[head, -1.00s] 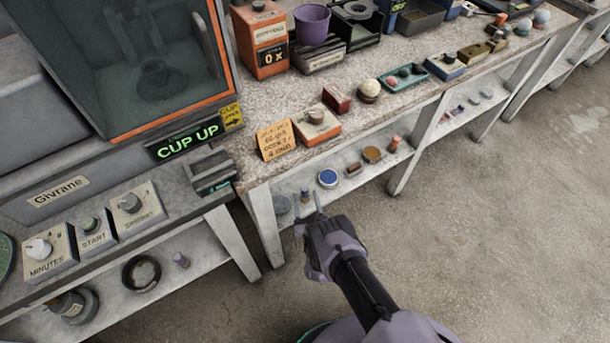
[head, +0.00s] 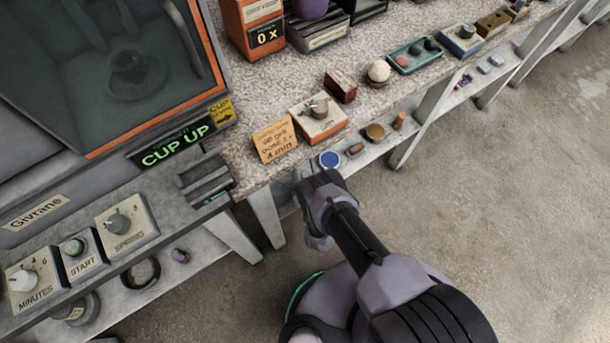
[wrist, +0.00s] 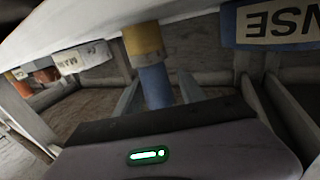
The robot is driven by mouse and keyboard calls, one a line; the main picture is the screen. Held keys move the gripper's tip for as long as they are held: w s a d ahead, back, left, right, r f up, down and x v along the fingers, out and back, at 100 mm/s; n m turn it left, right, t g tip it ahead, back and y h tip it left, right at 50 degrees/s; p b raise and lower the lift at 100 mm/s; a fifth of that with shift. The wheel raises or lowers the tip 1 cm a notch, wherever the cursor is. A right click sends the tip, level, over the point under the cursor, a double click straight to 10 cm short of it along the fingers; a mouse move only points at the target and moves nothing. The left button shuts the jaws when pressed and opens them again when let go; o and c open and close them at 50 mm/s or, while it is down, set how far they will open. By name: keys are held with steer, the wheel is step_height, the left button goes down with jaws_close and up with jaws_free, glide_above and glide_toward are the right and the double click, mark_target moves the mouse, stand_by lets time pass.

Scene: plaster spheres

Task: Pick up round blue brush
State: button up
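My gripper (wrist: 159,82) is open, with one finger on each side of the blue part in the picture. Gaps show beside it, and I cannot tell whether it is fully between the fingertips.
Labelled blocks (wrist: 270,25) flank the brush in the wrist view. The bench top (head: 270,100) overhangs the shelf. The floor to the right is clear.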

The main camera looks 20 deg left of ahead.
jaws_close()
step_height(320, 180, up, 10)
steer(key=p, duration=0.7)
steer(key=shift+p, duration=0.35)
